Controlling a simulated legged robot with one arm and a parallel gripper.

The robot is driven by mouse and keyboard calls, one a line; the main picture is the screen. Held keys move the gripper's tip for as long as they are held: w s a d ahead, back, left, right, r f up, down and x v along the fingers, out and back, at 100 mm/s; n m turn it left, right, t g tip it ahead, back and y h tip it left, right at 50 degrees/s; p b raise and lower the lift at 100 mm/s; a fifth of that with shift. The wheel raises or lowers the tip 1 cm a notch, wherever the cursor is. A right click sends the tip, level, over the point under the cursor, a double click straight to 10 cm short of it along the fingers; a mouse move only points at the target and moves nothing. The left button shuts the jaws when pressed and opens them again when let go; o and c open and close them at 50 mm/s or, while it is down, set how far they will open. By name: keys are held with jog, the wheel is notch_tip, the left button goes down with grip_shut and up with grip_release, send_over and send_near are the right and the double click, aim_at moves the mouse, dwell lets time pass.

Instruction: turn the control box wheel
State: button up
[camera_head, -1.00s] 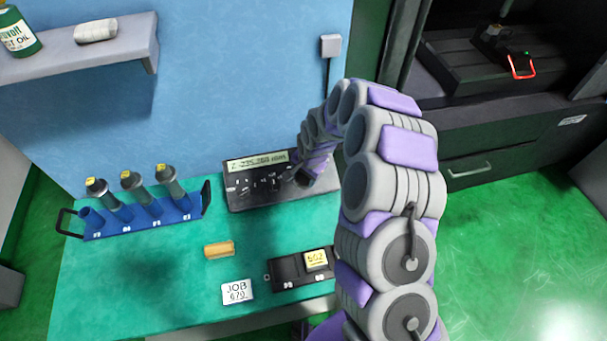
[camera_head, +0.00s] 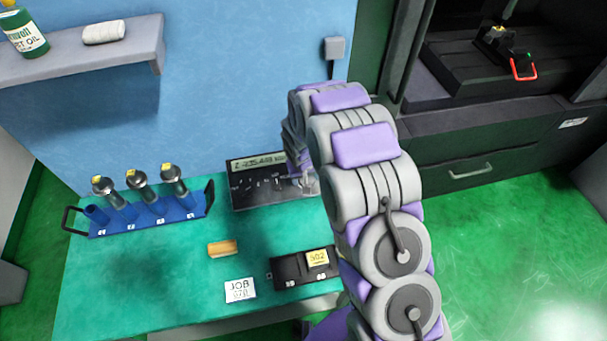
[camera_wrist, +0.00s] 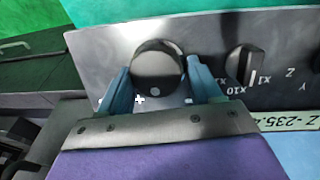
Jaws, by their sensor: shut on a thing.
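The control box (camera_head: 262,188) stands on the green bench against the blue wall, with a lit display along its top edge. In the wrist view its dark panel (camera_wrist: 215,35) shows upside down, with a round black wheel (camera_wrist: 158,66) that has a pale dot and plus and minus marks. My gripper (camera_wrist: 166,84) has its two blue fingers on either side of the wheel, shut on it. A smaller selector knob (camera_wrist: 245,64) with x1 and x10 marks is beside it. In the head view my arm hides the wheel, and the fingers are hard to make out.
A blue rack (camera_head: 150,215) with several electrode holders stands left on the bench. A yellow block (camera_head: 222,248), a JOB card (camera_head: 240,289) and a black tray (camera_head: 290,268) lie in front. A shelf (camera_head: 130,47) is above; the dark machine (camera_head: 480,130) stands right.

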jog(key=n+p, duration=0.1)
jog(key=n, duration=0.2)
jog(key=n+t, duration=0.1)
jog(key=n, duration=0.2)
jog(key=shift+s+d+h+p, duration=0.1)
jog(key=shift+s+h+p, duration=0.1)
jog(key=shift+h+p, duration=0.2)
jog(key=shift+n+t+p, duration=0.4)
jog(key=shift+n+p, duration=0.05)
jog(key=shift+n, duration=1.25)
jog(key=shift+w+r+n, duration=0.1)
jog(key=shift+n, duration=0.2)
jog(key=o, duration=0.9)
jog(key=shift+o, duration=0.2)
jog(key=shift+a+r, duration=0.2)
jog(key=shift+r, duration=0.05)
jog(key=p+v, duration=0.1)
jog(key=v, duration=1.5)
jog(key=shift+s+r, duration=0.2)
jog(key=shift+s, duration=0.15)
